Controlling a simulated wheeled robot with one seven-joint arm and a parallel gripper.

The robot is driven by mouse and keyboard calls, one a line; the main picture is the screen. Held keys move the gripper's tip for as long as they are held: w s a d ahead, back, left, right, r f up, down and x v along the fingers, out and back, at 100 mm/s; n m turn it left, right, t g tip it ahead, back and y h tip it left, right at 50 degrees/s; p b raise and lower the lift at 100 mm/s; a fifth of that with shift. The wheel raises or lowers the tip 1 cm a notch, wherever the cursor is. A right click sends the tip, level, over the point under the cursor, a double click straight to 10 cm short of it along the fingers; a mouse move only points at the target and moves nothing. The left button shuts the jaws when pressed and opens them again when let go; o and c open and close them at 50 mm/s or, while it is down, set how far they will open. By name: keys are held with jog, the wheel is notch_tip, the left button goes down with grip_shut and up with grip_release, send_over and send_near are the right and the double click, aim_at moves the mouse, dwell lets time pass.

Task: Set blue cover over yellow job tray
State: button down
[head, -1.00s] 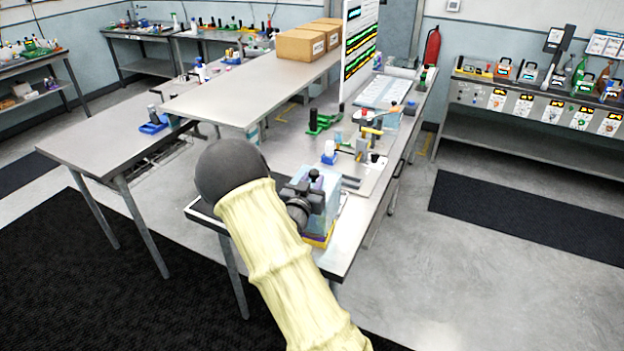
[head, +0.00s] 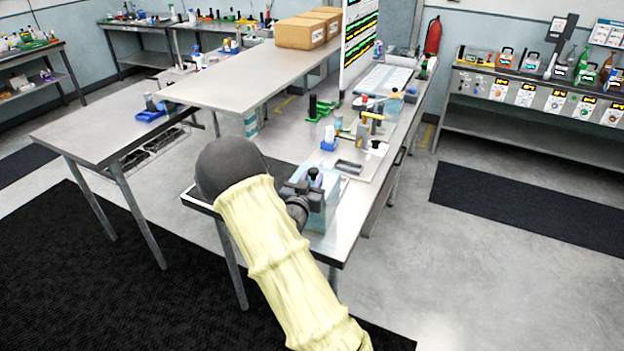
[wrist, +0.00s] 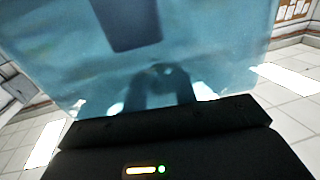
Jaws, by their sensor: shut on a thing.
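The blue cover (head: 327,212) is a translucent pale-blue box at the near end of the long steel bench. My gripper (head: 313,184) is at its upper part, shut on the cover; the exact contact is hard to see. The cover looks upright, with its lower edge low by the bench top. In the wrist view the cover (wrist: 215,45) fills the upper middle, close to my gripper. The yellow job tray does not show now; I cannot tell how the cover sits relative to it.
A grey fixture plate (head: 365,163) with clamps and small parts lies behind the cover on the bench. A raised steel shelf (head: 235,85) carries cardboard boxes (head: 300,33). A blue tray (head: 151,115) sits on the left table. The floor right of the bench is clear.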

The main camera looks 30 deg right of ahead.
jog(key=shift+f+b, duration=0.55)
jog(key=shift+f, duration=0.25)
jog(key=c, duration=1)
grip_release()
jog(key=shift+d, duration=0.1)
jog(key=shift+c, duration=0.2)
jog(key=shift+s+r, duration=0.1)
jog(key=shift+r, duration=0.1)
jog(key=shift+r+p, duration=1.75)
jog(key=shift+r, duration=1.6)
